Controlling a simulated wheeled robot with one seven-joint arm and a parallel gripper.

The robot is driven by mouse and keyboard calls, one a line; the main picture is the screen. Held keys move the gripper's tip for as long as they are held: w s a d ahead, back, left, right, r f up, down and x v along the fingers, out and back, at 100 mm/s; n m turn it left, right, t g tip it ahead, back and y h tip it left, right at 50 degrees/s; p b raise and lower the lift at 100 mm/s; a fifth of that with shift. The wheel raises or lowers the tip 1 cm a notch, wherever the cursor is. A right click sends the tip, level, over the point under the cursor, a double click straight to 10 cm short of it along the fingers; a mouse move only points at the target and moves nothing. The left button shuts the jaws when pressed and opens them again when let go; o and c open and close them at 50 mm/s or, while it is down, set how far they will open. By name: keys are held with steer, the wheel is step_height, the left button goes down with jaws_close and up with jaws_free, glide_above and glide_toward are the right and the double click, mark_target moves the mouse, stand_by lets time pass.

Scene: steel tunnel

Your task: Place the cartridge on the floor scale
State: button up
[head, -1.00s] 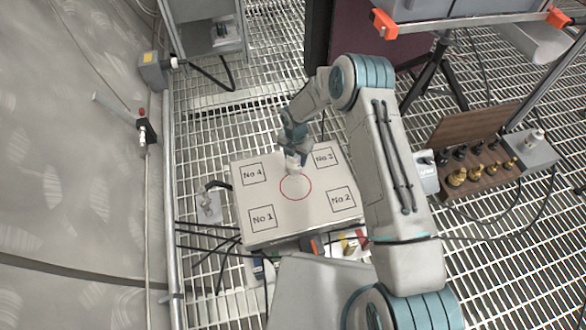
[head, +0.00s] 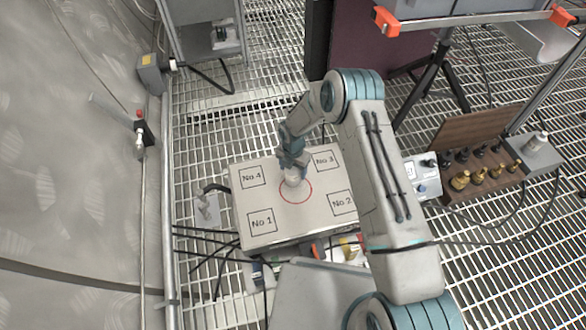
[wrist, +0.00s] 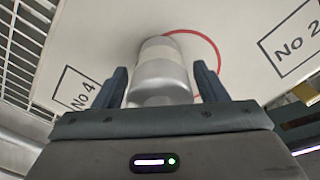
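The floor scale (head: 262,205) is a pale square plate with a red circle in its middle and boxes marked No 1 to No 4 near its corners. The cartridge (head: 292,181), a short whitish-grey cylinder, is upright at the upper part of the red circle. In the wrist view the cartridge (wrist: 160,70) sits between the two fingers of my gripper (wrist: 160,80), with a narrow gap showing on each side. My gripper (head: 292,166) looks open around it, above the plate. The cartridge's far end overlaps the red ring; its contact with the plate is hard to judge.
A wooden rack (head: 480,165) with several brass and black fittings stands at the right. A grey box on a cable (head: 206,208) lies left of the scale. Black cables run by the scale's lower left. Bare grating (head: 255,115) lies behind the scale.

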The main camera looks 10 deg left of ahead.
steer(key=shift+r, duration=0.1)
step_height(320, 180, up, 12)
steer(key=p, duration=0.5)
steer(key=shift+r, duration=0.15)
steer(key=s+d+r+m+h, duration=0.1)
steer(key=s+d+r+m, duration=0.2)
steer(key=d+r+m, duration=0.7)
steer(key=s+d+r+m, duration=0.3)
steer(key=d+r+m, duration=0.25)
steer(key=r, duration=0.75)
steer(key=s+d+r+m, duration=0.5)
steer(key=s+m, duration=0.3)
steer(key=s, duration=0.2)
steer(key=s+d+r+m+t+y, duration=0.1)
steer(key=s+d+r+m, duration=0.4)
steer(key=s+m, duration=0.3)
steer(key=shift+s+d+m, duration=0.35)
steer(key=shift+s+d, duration=0.15)
steer(key=shift+s, duration=0.75)
